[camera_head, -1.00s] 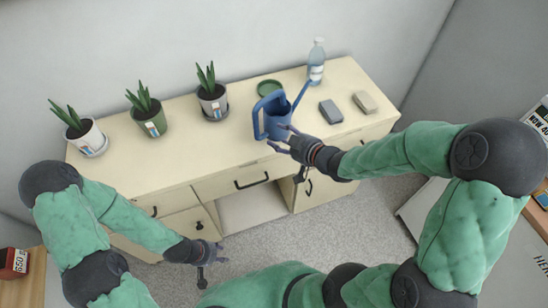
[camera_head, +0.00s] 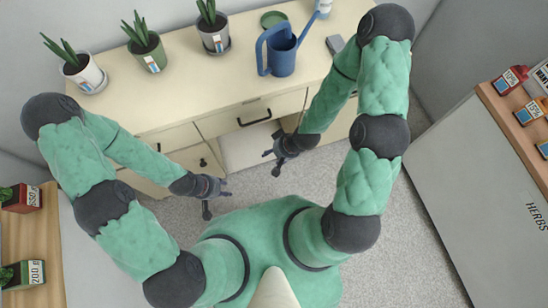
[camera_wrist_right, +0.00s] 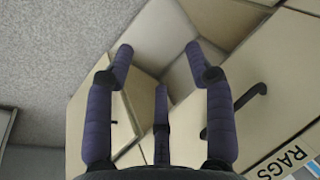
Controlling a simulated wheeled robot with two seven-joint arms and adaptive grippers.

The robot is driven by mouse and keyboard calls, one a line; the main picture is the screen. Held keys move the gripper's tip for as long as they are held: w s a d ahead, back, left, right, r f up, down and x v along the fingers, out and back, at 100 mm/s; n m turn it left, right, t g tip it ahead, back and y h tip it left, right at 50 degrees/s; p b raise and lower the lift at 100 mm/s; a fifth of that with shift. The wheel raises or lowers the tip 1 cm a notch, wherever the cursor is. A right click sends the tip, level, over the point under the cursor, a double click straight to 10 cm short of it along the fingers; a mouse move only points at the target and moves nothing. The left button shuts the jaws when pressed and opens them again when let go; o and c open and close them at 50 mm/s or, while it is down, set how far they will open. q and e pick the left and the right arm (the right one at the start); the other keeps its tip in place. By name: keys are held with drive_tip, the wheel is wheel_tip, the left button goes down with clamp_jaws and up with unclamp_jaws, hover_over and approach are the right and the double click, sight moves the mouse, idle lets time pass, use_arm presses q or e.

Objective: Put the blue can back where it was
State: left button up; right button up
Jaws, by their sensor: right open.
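The blue watering can (camera_head: 283,57) stands upright on the beige cabinet top (camera_head: 218,90). Its handle is to the left and its spout points up to the right. My right gripper (camera_head: 276,156) is open and empty, in front of the cabinet's open niche and well clear of the can. In the right wrist view its fingers (camera_wrist_right: 158,55) are spread with nothing between them. My left gripper (camera_head: 222,188) is also in front of the cabinet, lower left of the right one; its fingers look spread and empty.
Potted plants (camera_head: 146,50) stand left of the can. A green saucer (camera_head: 273,18) lies behind it. A shelf (camera_head: 515,130) stands at the right.

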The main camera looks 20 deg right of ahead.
drive_tip(key=s+a+f+m+g, duration=0.1)
drive_tip(key=s+a+f+g, duration=0.1)
drive_tip(key=s+f, duration=0.2)
drive_tip(key=shift+s, duration=1.15)
